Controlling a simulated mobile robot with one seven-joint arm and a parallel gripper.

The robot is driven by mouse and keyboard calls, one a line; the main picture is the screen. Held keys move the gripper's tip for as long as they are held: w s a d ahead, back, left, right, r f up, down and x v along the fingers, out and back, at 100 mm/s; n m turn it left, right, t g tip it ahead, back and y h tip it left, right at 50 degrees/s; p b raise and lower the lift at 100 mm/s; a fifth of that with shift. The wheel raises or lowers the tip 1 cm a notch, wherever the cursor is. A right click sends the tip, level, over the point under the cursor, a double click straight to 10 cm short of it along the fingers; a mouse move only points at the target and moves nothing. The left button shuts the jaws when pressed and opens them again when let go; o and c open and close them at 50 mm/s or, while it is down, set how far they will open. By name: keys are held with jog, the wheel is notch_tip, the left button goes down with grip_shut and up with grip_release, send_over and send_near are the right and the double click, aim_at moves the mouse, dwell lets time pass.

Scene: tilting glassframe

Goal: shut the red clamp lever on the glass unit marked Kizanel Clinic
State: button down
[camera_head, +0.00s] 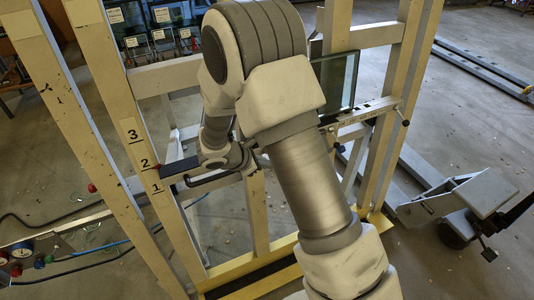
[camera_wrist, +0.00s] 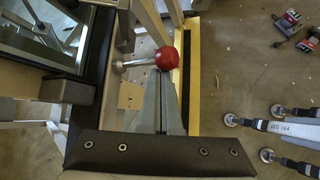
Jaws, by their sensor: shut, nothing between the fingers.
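In the wrist view a red ball knob (camera_wrist: 165,58) sits on the end of a short metal rod (camera_wrist: 135,64). The rod comes from the left, by the dark edge of a glass pane (camera_wrist: 45,35). My gripper (camera_wrist: 161,80) is shut and empty, its fingertips just below the knob in the picture; I cannot tell whether they touch it. My arm hides much of the middle there. No Kizanel Clinic label is readable.
A pale frame post (camera_head: 122,120) bears the numbers 1, 2 and 3. A glass pane (camera_head: 336,82) stands in the frame to the right of my arm. Several labelled units (camera_head: 158,36) stand at the back. A cable (camera_head: 60,205) lies at left. Open floor (camera_head: 470,130) is at right.

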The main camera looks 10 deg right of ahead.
jog(key=g+p, duration=0.1)
jog(key=r+n+p, duration=0.1)
jog(key=p, duration=0.1)
jog(key=shift+w+r+g, duration=0.3)
jog(key=shift+g, duration=0.1)
jog(key=shift+r+p, duration=0.65)
jog(key=shift+r, duration=0.15)
notch_tip(320, 180, down, 4)
jog(key=a+f+b, duration=0.1)
jog(key=a+b, duration=0.1)
jog(key=b, duration=0.2)
jog(key=p+v, duration=0.1)
jog(key=v, duration=1)
jog(key=shift+w+r, duration=0.2)
